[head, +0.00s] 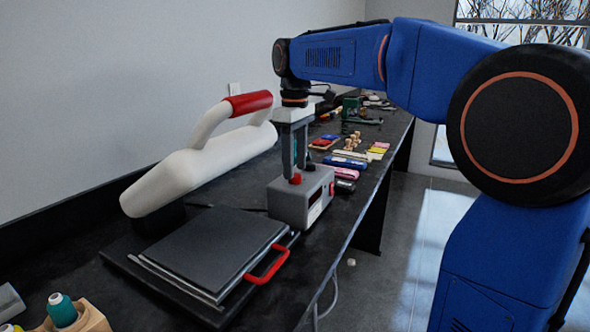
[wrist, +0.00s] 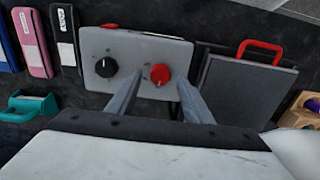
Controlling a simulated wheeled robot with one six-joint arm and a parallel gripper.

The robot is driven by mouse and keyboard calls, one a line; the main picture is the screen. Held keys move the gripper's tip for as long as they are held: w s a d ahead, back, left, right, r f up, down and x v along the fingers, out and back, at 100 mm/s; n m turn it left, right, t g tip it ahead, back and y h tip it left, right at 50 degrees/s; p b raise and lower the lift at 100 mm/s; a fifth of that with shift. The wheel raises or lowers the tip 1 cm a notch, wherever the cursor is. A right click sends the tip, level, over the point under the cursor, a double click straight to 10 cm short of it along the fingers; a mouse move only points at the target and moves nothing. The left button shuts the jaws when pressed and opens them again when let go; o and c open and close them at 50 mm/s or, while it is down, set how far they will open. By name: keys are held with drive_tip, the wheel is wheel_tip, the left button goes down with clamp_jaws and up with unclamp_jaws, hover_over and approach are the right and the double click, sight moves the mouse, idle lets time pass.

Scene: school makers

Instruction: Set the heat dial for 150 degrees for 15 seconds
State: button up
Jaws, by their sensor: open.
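A grey control box (head: 290,207) stands on the black bench beside the heat press. In the wrist view, its top (wrist: 135,48) carries a black dial (wrist: 106,67) at left and a red dial (wrist: 160,74) at right, each with a pale pointer mark. No degree or second markings are legible, and the box's front display is too small to read. My gripper (wrist: 161,79) points down over the box, open, with one finger on each side of the red dial. In the head view my gripper (head: 294,174) is just above the box; contact with the dial cannot be told.
The heat press has a dark plate (head: 213,245) with a red handle (head: 267,264) and a white upper arm (head: 190,165). Thread spools (head: 62,309) stand at the near left. Small coloured items (head: 345,173) lie behind the box.

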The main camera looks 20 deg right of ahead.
drive_tip(key=shift+f, duration=1)
drive_tip(key=c, duration=1.1)
drive_tip(key=shift+o, duration=0.2)
drive_tip(key=shift+m, duration=0.3)
drive_tip(key=m, duration=1.1)
